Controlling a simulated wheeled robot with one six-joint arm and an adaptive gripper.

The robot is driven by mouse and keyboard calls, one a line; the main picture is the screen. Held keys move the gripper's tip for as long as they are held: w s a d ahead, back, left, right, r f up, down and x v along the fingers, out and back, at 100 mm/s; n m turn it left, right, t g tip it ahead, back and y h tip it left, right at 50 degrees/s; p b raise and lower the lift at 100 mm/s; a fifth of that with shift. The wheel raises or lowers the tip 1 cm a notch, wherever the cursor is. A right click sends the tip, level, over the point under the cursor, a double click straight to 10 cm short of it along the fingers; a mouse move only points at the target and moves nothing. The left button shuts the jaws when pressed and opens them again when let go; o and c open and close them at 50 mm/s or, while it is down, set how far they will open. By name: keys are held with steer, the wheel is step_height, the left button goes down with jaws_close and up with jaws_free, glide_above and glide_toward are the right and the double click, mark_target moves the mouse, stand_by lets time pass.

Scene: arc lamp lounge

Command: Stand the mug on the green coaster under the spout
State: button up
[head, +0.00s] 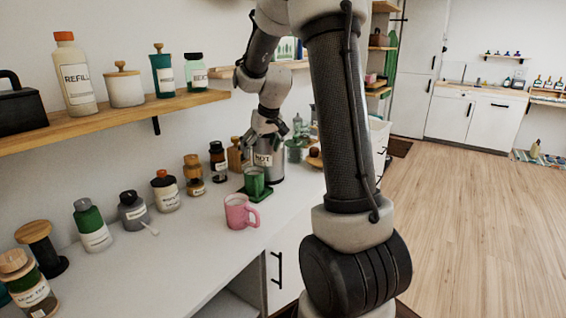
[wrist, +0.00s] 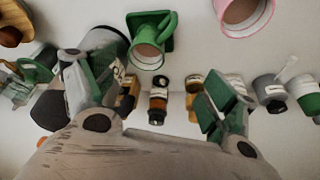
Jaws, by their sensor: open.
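A green mug (head: 254,181) stands upright on the green coaster (head: 266,192), in front of the silver dispenser marked HOT (head: 267,161). The mug also shows in the wrist view (wrist: 148,52), with the coaster (wrist: 128,19) partly hidden behind it. Whether it is exactly under the spout I cannot tell; the spout is not clearly visible. My gripper (head: 268,126) is open and empty, above the dispenser and apart from the mug. In the wrist view my gripper's fingers (wrist: 155,90) are spread wide with nothing between them.
A pink mug (head: 238,212) stands nearer on the white counter, also in the wrist view (wrist: 245,14). Several jars and bottles (head: 166,192) line the wall side. A wooden shelf (head: 120,118) with containers hangs above. The counter's front strip is clear.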

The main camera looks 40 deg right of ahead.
steer(key=s+a+r, duration=0.3)
steer(key=s+r, duration=0.1)
steer(key=s, duration=0.3)
steer(key=s+a+r, duration=0.3)
steer(key=s+r, duration=0.2)
steer(key=s, duration=0.2)
steer(key=s+a, duration=0.2)
steer(key=s, duration=1.6)
steer(key=shift+s+a+f, duration=0.15)
steer(key=shift+a, duration=0.15)
